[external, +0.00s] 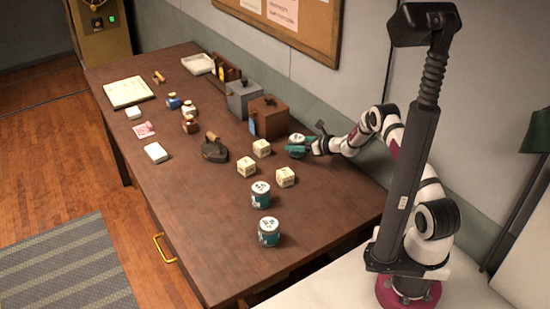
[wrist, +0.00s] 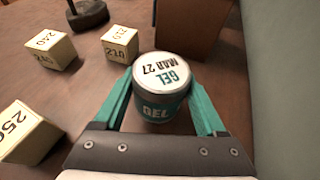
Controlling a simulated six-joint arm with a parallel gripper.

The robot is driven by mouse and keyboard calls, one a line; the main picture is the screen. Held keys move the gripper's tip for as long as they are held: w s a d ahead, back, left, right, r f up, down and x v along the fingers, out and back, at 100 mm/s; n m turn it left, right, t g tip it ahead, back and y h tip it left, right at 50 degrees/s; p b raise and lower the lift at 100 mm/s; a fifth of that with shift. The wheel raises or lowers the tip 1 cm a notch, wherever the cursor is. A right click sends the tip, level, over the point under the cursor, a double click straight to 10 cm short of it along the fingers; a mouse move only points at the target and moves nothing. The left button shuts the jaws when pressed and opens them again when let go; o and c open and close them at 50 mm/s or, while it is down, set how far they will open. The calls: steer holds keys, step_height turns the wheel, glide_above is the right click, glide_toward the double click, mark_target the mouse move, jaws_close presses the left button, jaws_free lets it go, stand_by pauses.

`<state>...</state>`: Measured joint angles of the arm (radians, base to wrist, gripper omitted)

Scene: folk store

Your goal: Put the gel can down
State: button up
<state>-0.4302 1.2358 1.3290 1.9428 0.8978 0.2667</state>
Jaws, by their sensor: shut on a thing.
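A gel can (wrist: 162,85) with a white lid reading "GEL MAR 27" and a teal band sits between the two teal fingers of my gripper (wrist: 160,108) in the wrist view. In the external view my gripper (external: 300,149) is shut on this gel can (external: 296,140) near the wall side of the table. The can looks upright. Its underside is hidden, so I cannot tell whether it touches the table. Two similar teal cans with white lids, one (external: 261,194) behind the other (external: 269,232), stand near the front of the table.
Cream cubes with numbers (external: 285,177) stand left of my gripper. A brown wooden box (external: 268,117) is just behind the held can, and a grey box (external: 243,99) is beyond it. A dark iron (external: 215,150) stands further left. The table's (external: 330,215) right front is clear.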

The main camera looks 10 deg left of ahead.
steer(key=shift+f, duration=0.35)
steer(key=o, duration=1.5)
steer(key=shift+f, duration=0.1)
steer(key=shift+c, duration=0.2)
